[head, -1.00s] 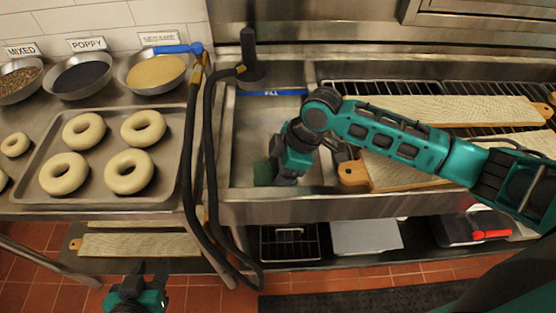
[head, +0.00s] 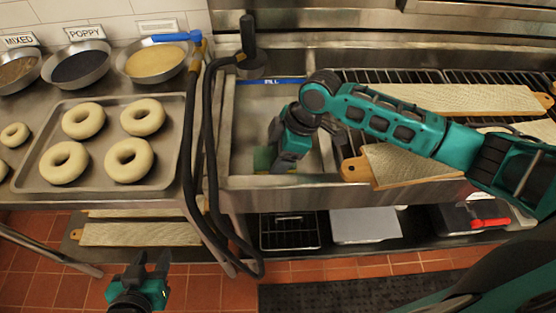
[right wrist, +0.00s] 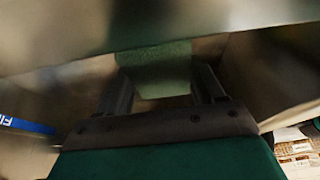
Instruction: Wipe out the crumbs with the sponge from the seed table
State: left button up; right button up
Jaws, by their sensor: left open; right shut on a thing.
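My right gripper (head: 275,158) is low inside the metal basin in the head view, at its front left. It is shut on a green sponge (head: 262,159), which shows between the fingers in the right wrist view (right wrist: 160,65). The seed table (head: 110,204) stands at the left, with a tray of bagels and several bowls on it. I cannot make out crumbs on it. My left gripper (head: 148,262) is open and empty, low in front of the seed table, over the floor.
The bagel tray (head: 103,187) fills much of the seed table. Seed bowls (head: 155,60) line its back. Black hoses (head: 211,140) hang between table and basin (head: 330,184). Boards (head: 450,97) lie on the grate at the right. A lower shelf holds a rack and trays.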

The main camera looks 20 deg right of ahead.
jog(key=shift+w+d+b, duration=0.1)
jog(key=shift+w+d, duration=0.1)
jog(key=shift+w, duration=0.45)
jog(key=shift+w+d+b, duration=0.15)
jog(key=shift+w+d, duration=0.1)
jog(key=shift+w, duration=0.45)
jog(key=shift+w+d+b, duration=0.1)
jog(key=shift+w+d, duration=0.1)
jog(key=shift+w, duration=0.6)
jog(key=shift+f+p, duration=0.1)
jog(key=shift+p, duration=0.25)
jog(key=shift+s+a, duration=0.1)
jog(key=shift+s, duration=0.65)
jog(key=shift+s+a, duration=0.2)
jog(key=shift+s, duration=0.55)
jog(key=shift+s+a, duration=0.2)
jog(key=shift+s, duration=0.5)
jog(key=shift+s+a, duration=0.3)
jog(key=shift+s, duration=0.55)
jog(key=shift+s+a, duration=0.25)
jog(key=shift+s, duration=0.55)
jog(key=shift+w+d+r, duration=0.1)
jog(key=shift+w+d, duration=0.05)
jog(key=shift+w, duration=0.25)
jog(key=shift+w+d+r, duration=0.1)
jog(key=shift+w, duration=0.3)
jog(key=shift+w+d, duration=0.2)
jog(key=shift+w, duration=0.4)
jog(key=shift+w+d, duration=0.15)
jog(key=shift+w, duration=0.45)
